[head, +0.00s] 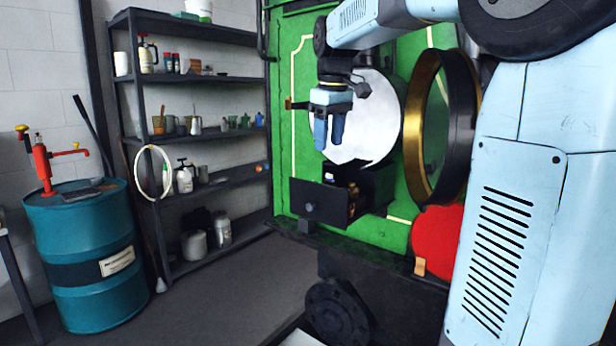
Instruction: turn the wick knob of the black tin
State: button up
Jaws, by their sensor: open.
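A black tin (331,205) with an open top sits low in front of the green lamp housing. A small grey round knob (309,207) shows on its front face; I cannot tell whether it is the wick knob. Small brass-coloured parts (353,193) show inside the tin, partly in shadow. My gripper (329,147) points down above the tin, apart from it, with its blue fingers in front of a pale round disc. It is open, and I see nothing between the fingers.
The green housing (296,130) holds the pale disc (378,115). A black and brass ring (440,125) stands open at its right, above a red round part (437,240). A dark shelf rack (190,85) and a teal drum (88,260) stand left.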

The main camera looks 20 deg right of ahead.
jog(key=w+n+g, duration=0.2)
jog(key=w+n, duration=0.1)
jog(key=w, duration=1)
notch_tip(320, 180, down, 13)
jog(key=shift+s, duration=0.1)
jog(key=shift+c, duration=0.2)
